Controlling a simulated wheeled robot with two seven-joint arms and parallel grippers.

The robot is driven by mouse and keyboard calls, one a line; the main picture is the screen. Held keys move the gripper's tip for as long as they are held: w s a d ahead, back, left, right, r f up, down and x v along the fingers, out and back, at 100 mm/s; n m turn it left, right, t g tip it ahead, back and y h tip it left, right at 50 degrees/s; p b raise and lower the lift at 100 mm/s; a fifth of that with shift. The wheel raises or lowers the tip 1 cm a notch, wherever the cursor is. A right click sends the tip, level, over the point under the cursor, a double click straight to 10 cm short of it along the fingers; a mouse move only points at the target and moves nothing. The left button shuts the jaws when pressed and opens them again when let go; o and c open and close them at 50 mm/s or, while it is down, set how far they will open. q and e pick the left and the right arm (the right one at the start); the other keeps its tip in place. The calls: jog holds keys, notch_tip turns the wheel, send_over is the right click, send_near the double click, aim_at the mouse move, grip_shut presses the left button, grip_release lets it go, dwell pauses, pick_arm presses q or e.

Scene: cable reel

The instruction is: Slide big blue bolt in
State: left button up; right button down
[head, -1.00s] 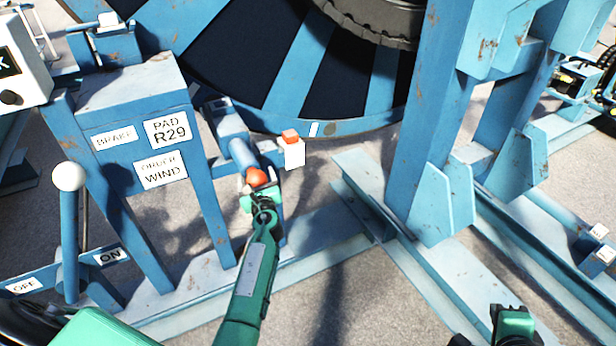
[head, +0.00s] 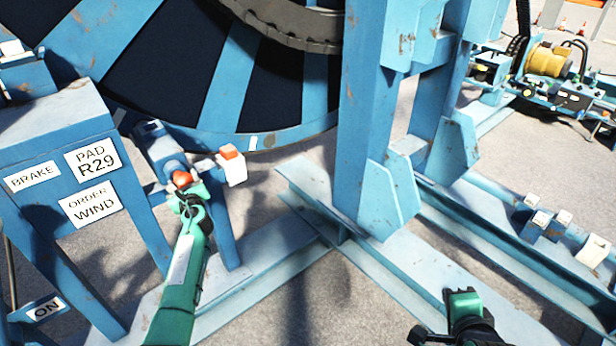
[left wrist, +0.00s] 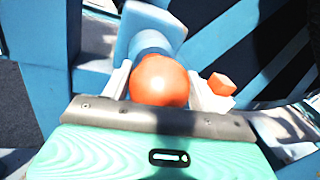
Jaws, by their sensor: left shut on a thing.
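The big blue bolt (left wrist: 150,45) ends in a round orange knob (head: 182,178). It sits in a blue housing (head: 156,145) on the frame below the reel, with only a short length showing between housing and knob. My left gripper (head: 187,190) is shut on the knob. In the left wrist view the knob (left wrist: 159,80) lies between the pale fingers, with the housing (left wrist: 140,25) just beyond. My right gripper (head: 463,300) is at the bottom right, away from the bolt; its jaw state is unclear.
A white block with an orange top (head: 231,165) stands just right of the knob. A blue stand with labels (head: 70,165) is at the left. The large reel (head: 215,80) is behind, and a blue upright (head: 375,120) rises to the right.

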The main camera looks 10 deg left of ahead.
pick_arm(q)
jog(key=shift+a+r, duration=0.1)
jog(key=shift+r, duration=0.05)
jog(key=o, duration=1.2)
jog(key=shift+o, duration=0.7)
jog(key=shift+w+a+f, duration=0.15)
jog(key=shift+f, duration=0.05)
jog(key=v, duration=1.2)
jog(key=shift+f, duration=0.1)
